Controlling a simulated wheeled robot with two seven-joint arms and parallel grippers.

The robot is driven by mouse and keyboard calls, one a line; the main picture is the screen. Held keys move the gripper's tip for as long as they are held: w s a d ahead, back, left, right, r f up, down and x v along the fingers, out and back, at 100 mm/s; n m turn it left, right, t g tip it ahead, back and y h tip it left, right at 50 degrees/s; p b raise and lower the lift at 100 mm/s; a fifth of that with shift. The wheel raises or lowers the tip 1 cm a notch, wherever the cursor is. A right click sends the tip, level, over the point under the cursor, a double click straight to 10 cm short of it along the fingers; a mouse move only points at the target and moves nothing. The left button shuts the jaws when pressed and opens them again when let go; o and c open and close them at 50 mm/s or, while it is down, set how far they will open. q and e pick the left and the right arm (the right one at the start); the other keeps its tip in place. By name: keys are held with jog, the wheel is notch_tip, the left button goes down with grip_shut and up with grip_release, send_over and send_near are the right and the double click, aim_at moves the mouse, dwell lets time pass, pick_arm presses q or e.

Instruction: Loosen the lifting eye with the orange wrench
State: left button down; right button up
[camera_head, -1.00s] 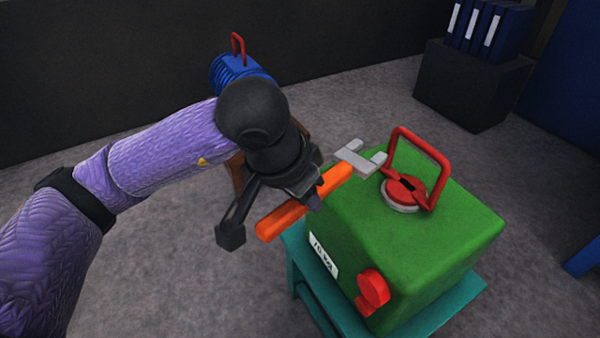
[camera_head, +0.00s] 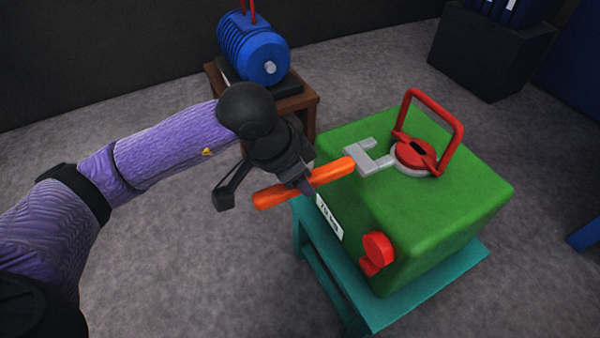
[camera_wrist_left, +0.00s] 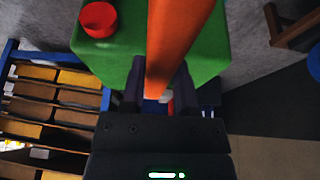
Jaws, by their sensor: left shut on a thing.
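The orange wrench (camera_head: 330,172) has an orange handle and a grey open-ended head. My left gripper (camera_head: 305,182) is shut on the middle of its handle, which also shows in the left wrist view (camera_wrist_left: 175,40). The lifting eye (camera_head: 415,152) is a red loop on a red disc with a grey collar, on top of a green casting (camera_head: 440,210). The wrench's open jaw faces the collar from the left. One prong appears at the collar's edge; I cannot tell whether they touch. The jaw is not around the collar. My right gripper is not in view.
The casting stands on a teal stand (camera_head: 385,308) and has a red knob (camera_head: 377,248) on its near side. A blue motor (camera_head: 252,48) on a brown stand (camera_head: 300,105) is behind my left gripper. A dark box (camera_head: 490,50) stands at the back right.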

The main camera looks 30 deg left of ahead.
pick_arm(q)
notch_tip(320, 180, down, 5)
jog(key=b, duration=0.4)
jog(key=w+d+b, duration=0.2)
jog(key=w+d, duration=0.2)
jog(key=w, duration=0.1)
jog(key=shift+w, duration=0.35)
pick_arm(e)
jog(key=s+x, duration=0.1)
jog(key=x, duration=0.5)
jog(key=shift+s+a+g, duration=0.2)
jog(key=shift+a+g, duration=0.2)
pick_arm(q)
jog(key=shift+s+d+r, duration=0.1)
jog(key=shift+d+r, duration=0.05)
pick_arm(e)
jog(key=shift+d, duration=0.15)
